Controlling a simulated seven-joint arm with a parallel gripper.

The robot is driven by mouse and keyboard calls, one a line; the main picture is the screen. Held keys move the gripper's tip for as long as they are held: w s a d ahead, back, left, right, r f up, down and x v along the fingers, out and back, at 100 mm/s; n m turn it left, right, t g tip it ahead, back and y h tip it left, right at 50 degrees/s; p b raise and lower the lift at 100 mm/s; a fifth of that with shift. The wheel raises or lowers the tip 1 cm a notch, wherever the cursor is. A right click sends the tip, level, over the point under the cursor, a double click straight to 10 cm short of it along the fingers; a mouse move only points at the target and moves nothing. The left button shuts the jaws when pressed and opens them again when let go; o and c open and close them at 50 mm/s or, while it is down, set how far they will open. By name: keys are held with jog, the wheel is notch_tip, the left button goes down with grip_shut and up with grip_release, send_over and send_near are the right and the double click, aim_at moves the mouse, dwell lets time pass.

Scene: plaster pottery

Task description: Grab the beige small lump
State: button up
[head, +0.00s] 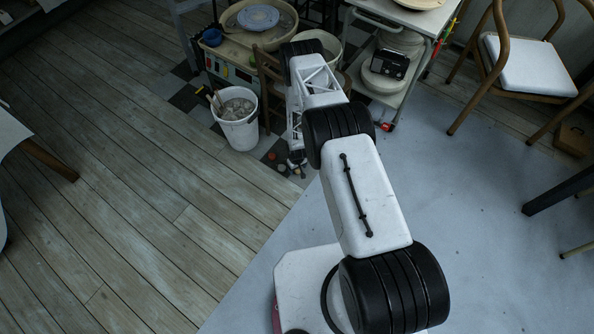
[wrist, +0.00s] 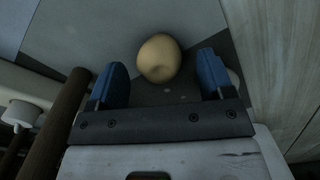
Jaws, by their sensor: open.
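The beige small lump (wrist: 159,58) is a smooth, rounded, yellowish-beige piece on the dark grey floor in the wrist view. My gripper (wrist: 163,66) is open, with one blue finger on each side of the lump. In the head view my gripper (head: 296,158) points down near the floor beside several small lumps. Which of these is the beige one is too small to tell.
A white bucket (head: 238,131) stands left of my gripper in the head view. A wooden chair (head: 268,88) and a pottery wheel (head: 262,45) are behind it. Open wooden floor (head: 120,150) lies left.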

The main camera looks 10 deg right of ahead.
jog(key=shift+f, duration=0.65)
jog(key=c, duration=1)
jog(key=shift+r, duration=0.15)
jog(key=shift+r, duration=1.2)
jog(key=s, duration=0.5)
jog(key=s+r, duration=0.1)
jog(key=s, duration=0.4)
jog(key=s+r, duration=0.1)
jog(key=s, duration=0.5)
jog(key=shift+d+r, duration=0.15)
jog(key=shift+d, duration=0.25)
